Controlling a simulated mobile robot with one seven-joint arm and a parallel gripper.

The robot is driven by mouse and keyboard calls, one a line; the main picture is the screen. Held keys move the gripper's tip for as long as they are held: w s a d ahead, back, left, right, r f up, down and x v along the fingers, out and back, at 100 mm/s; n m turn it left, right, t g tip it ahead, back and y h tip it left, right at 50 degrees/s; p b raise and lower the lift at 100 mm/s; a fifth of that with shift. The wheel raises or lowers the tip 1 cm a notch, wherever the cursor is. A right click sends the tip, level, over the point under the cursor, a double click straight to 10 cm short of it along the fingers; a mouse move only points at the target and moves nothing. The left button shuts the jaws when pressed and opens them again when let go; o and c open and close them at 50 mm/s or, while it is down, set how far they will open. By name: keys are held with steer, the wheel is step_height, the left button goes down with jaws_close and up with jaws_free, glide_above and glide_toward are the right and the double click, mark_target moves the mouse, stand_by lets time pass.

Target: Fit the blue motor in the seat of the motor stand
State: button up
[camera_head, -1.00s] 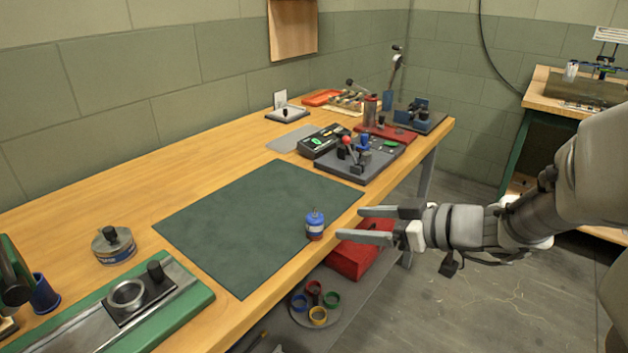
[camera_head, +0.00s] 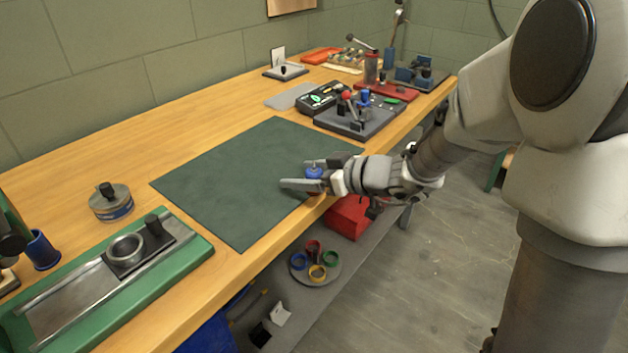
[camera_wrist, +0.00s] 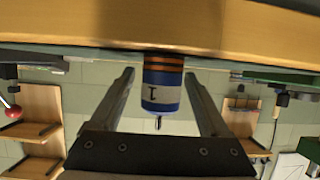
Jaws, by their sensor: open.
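The blue motor (camera_head: 314,173) stands upright near the front edge of the green mat, partly hidden by my gripper (camera_head: 297,175). In the wrist view the blue motor (camera_wrist: 161,90) shows orange bands, a white label and a thin shaft. It lies between my two open fingers, with a gap visible on each side. I cannot tell for sure which fixture is the motor stand. A dark grey base (camera_head: 352,124) with a red-knobbed lever and blue parts stands beyond the mat. A green-edged fixture (camera_head: 190,262) with a metal ring (camera_head: 126,248) is at the front left.
The green mat (camera_head: 230,180) is otherwise clear. A round tin (camera_head: 111,203) and a blue cup (camera_head: 42,250) stand at the left. A red box (camera_head: 348,217) and a tray of coloured rings (camera_head: 316,262) are on the shelf below.

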jaws_close()
stand_by(0.4)
steer(key=shift+r, duration=0.45)
steer(key=r, duration=0.1)
steer(key=r+p, duration=0.1)
steer(key=r, duration=0.2)
steer(key=shift+d, duration=0.3)
steer(key=s+d+r+p, duration=0.2)
steer(key=d+r, duration=0.4)
steer(key=d, duration=0.4)
steer(key=d+f, duration=0.3)
steer(key=f, duration=0.6)
steer(key=d+f, duration=0.2)
steer(key=f, duration=0.6)
step_height(320, 180, up, 12)
steer(key=p, duration=1.8)
